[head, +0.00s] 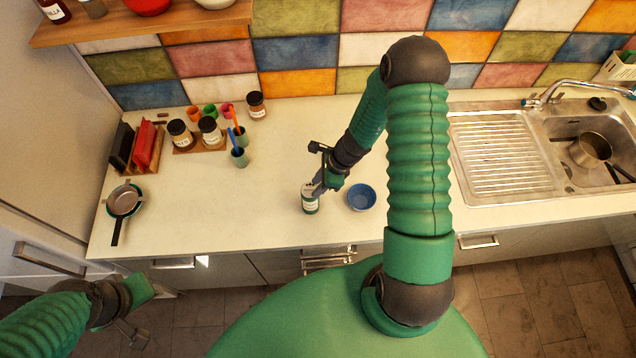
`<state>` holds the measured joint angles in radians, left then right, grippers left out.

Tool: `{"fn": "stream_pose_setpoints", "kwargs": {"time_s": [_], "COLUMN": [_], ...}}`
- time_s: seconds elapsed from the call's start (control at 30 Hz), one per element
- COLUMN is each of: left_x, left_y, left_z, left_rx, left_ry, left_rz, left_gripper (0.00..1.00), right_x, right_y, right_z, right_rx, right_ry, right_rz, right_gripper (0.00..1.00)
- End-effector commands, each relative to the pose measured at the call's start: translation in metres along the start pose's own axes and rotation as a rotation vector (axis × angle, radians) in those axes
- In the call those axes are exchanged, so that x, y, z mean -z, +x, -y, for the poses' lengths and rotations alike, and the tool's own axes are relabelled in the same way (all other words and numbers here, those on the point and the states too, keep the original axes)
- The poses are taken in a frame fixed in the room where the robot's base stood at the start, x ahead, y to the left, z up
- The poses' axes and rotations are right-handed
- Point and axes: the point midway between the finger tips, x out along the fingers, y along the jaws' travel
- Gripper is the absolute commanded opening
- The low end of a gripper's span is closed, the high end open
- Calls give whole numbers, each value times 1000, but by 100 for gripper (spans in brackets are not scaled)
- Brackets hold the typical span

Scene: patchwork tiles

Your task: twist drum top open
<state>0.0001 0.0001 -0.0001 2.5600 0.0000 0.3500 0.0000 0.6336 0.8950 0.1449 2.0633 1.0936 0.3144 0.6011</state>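A small drum (310,205) with a white label and a dark green lower band stands upright on the white counter, near its front edge. My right gripper (318,188) reaches down to the drum's top from the upper right. Its fingertips overlap the top and hide most of it. The picture is too small to tell whether they are closed on it or how the top sits. My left gripper (133,335) is low at the left, in front of the counter and away from the drum. Whether its fingers are open is unclear.
A blue bowl (362,197) stands close to the right of the drum. Labelled jars (210,130), cups and a book rack (140,147) stand at the back left. A pan (124,201) lies at the left end. The sink (580,140) is right. Counter left of the drum is clear.

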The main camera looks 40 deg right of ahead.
Motion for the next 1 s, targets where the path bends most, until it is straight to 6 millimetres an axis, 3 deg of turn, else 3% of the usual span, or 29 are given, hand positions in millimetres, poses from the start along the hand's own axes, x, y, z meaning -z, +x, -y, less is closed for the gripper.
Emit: {"fn": "stream_pose_setpoints", "kwargs": {"time_s": [0.17,0.4,1.0], "left_x": [0,0,0], "left_y": [0,0,0], "left_z": [0,0,0], "left_rx": [0,0,0], "left_ry": [0,0,0], "left_rz": [0,0,0], "left_gripper": [36,36,36], "right_x": [0,0,-1], "right_y": [0,0,1], "right_z": [0,0,0], "right_rx": [0,0,-4], "right_ry": [0,0,-5], "right_rz": [0,-1,0], "right_gripper": [31,1,0]}}
